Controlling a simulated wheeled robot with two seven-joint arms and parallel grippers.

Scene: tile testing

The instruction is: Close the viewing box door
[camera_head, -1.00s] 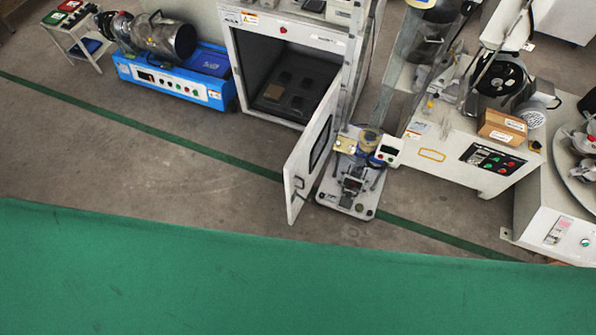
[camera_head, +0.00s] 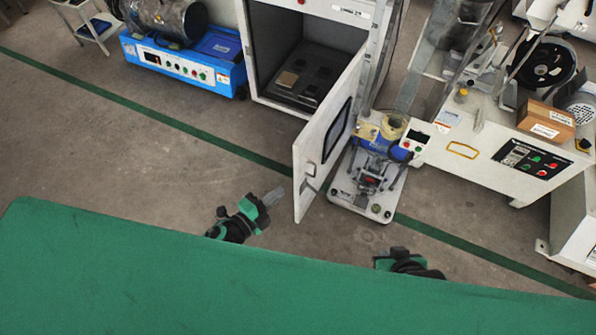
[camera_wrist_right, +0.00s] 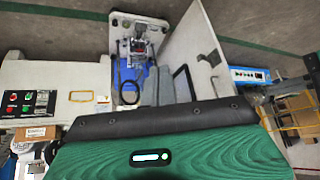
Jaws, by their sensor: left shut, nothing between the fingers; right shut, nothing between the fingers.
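The viewing box (camera_head: 313,15) is a white cabinet at top centre in the head view, with a dark interior. Its white door (camera_head: 329,130) stands wide open, swung out toward me from the right side of the opening. The door has a dark window and a small handle (camera_head: 309,171) near its free edge. The door also shows in the right wrist view (camera_wrist_right: 193,42). My left gripper (camera_head: 271,197) is shut and empty, just left of the door's free edge and apart from it in the picture. My right gripper (camera_wrist_right: 158,87) is shut and empty, right of the door in the head view.
A small device on a white base (camera_head: 370,195) stands right behind the door. A blue machine (camera_head: 185,65) is left of the box. A white bench with a control panel (camera_head: 500,150) is at right. Open floor (camera_head: 150,165) lies left of the door.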

